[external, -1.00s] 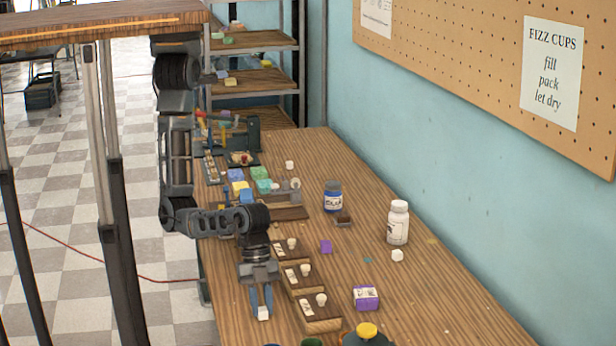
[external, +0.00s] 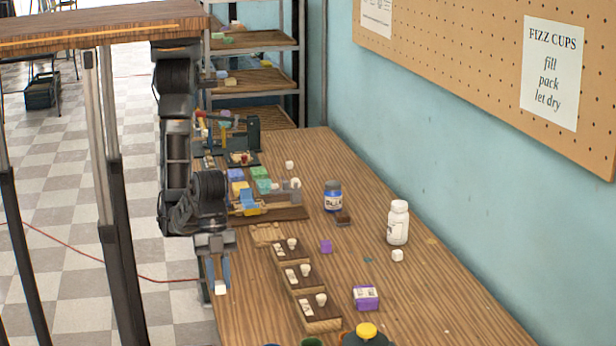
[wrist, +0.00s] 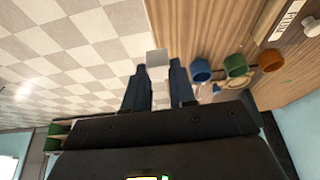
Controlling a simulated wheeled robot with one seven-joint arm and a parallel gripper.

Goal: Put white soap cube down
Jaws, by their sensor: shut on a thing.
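My gripper (external: 219,286) is shut on a white soap cube (external: 220,288). In the external view the cube hangs at the fingertips, at the left edge of the wooden workbench (external: 400,300). In the wrist view the cube (wrist: 157,58) sits between the two blue-grey fingertips (wrist: 159,68), with checkered floor and the bench edge behind it.
A purple box (external: 366,297), a white bottle (external: 398,223) and a blue jar (external: 333,197) are farther right. In the wrist view, blue (wrist: 200,70), green (wrist: 235,65) and orange (wrist: 271,60) cups are near the edge.

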